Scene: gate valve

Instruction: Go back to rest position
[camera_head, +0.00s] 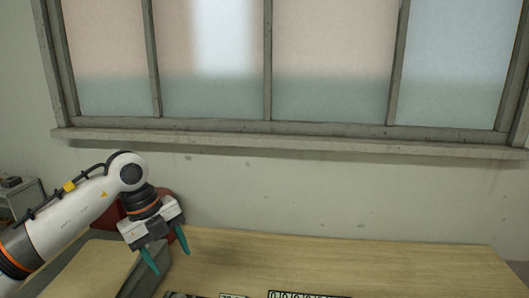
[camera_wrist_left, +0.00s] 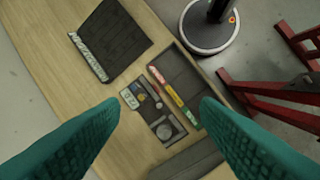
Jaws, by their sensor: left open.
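My left gripper (camera_head: 167,257) has teal fingers that are spread apart with nothing between them. In the head view its arm comes in from the left, and the gripper points down over the left part of the wooden table (camera_head: 330,256). In the left wrist view the two teal fingers (camera_wrist_left: 160,125) frame the table from above. No gate valve can be made out in either view. My right gripper is not in view.
In the left wrist view a dark panel (camera_wrist_left: 115,40) and a tray with small coloured items (camera_wrist_left: 178,80) lie on the table. Red metal frames (camera_wrist_left: 270,95) stand on the floor beyond its edge. A window (camera_head: 270,60) fills the back wall.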

